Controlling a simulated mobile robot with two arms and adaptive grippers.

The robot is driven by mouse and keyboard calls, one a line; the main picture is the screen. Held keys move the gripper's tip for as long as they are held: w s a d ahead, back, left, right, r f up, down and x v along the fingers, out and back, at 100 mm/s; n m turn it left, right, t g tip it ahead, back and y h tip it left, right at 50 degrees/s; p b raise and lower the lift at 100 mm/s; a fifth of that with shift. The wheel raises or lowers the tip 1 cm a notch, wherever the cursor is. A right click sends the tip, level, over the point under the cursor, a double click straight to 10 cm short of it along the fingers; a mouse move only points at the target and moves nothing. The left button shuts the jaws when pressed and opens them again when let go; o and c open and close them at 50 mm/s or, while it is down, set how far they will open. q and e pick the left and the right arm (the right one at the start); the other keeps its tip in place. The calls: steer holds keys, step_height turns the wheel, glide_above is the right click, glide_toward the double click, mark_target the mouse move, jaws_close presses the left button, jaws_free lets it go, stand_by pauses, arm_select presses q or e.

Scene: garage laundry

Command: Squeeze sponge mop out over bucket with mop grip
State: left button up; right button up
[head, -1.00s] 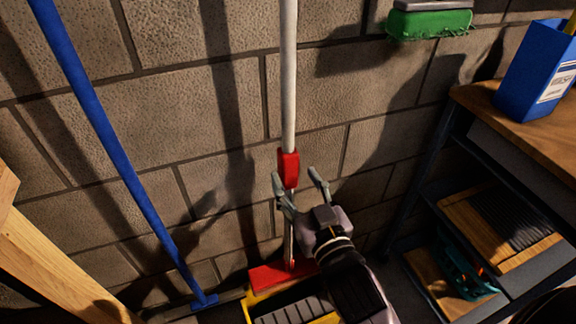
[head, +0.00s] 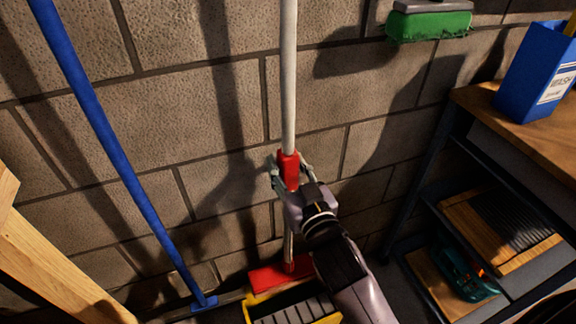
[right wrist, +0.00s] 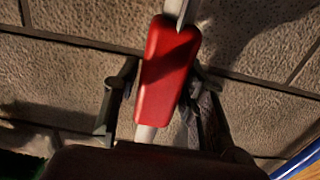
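The sponge mop stands upright against the block wall, with a pale shaft (head: 288,75), a red grip (head: 290,170) and a red head (head: 280,275) at the bottom. The head is at the back rim of the yellow bucket (head: 250,312); whether it rests on it I cannot tell. My right gripper (head: 290,166) is at the red grip, with a finger on each side. In the right wrist view the red grip (right wrist: 168,70) lies between the open fingers (right wrist: 155,95), with a visible gap at the left finger. My left gripper is not in view.
A blue pole (head: 120,165) leans at the left, near a wooden frame (head: 50,260). A shelf unit (head: 465,130) stands at the right with a blue box (head: 530,75) on top. A green brush (head: 430,26) hangs on the wall.

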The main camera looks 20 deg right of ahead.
mark_target(291, 187)
jaws_close()
stand_by(0.5)
steer(key=shift+f, duration=0.45)
step_height(291, 187, down, 3)
steer(key=shift+r+b, duration=0.15)
steer(key=shift+b, duration=0.75)
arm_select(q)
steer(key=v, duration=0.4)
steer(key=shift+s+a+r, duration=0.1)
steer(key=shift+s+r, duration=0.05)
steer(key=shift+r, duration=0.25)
arm_select(e)
steer(key=shift+f, duration=0.2)
